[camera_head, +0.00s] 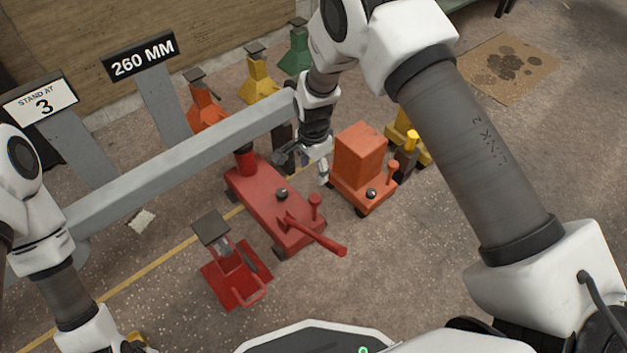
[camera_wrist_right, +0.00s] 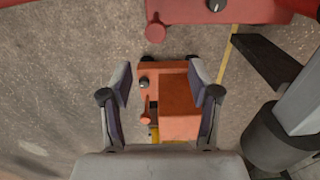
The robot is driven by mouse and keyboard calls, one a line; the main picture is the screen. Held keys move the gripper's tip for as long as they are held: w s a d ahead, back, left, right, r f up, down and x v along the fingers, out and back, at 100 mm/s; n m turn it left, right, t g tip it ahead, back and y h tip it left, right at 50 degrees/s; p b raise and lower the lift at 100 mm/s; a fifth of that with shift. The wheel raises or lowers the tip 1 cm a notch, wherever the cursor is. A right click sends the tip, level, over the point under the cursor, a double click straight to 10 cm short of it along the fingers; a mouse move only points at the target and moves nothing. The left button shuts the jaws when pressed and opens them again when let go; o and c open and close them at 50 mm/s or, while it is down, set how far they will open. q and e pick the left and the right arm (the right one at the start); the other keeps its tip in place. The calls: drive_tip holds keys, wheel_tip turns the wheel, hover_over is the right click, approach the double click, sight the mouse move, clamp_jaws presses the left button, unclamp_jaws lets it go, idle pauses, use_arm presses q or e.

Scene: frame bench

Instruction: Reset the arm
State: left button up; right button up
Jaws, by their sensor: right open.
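My right arm reaches in from the right in the head view, and my right gripper (camera_head: 308,163) hangs beside the grey beam, between the red floor jack and the orange boxy unit. In the right wrist view my right gripper (camera_wrist_right: 161,85) has its two fingers spread wide with nothing held between them. The orange boxy unit (camera_head: 361,157) lies below and beyond the fingers; it also shows in the wrist view (camera_wrist_right: 180,100). My left arm comes down at the left edge of the head view. Its gripper is mostly cut off at the bottom edge, so its fingers cannot be made out.
A red floor jack (camera_head: 275,205) and small red jack stand (camera_head: 235,273) stand on the floor. A long grey beam (camera_head: 180,165) crosses the left half. Orange (camera_head: 205,108), yellow (camera_head: 259,80) and green (camera_head: 297,50) stands are behind. Floor at lower right centre is clear.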

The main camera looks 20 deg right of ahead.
drive_tip(key=shift+r, duration=0.25)
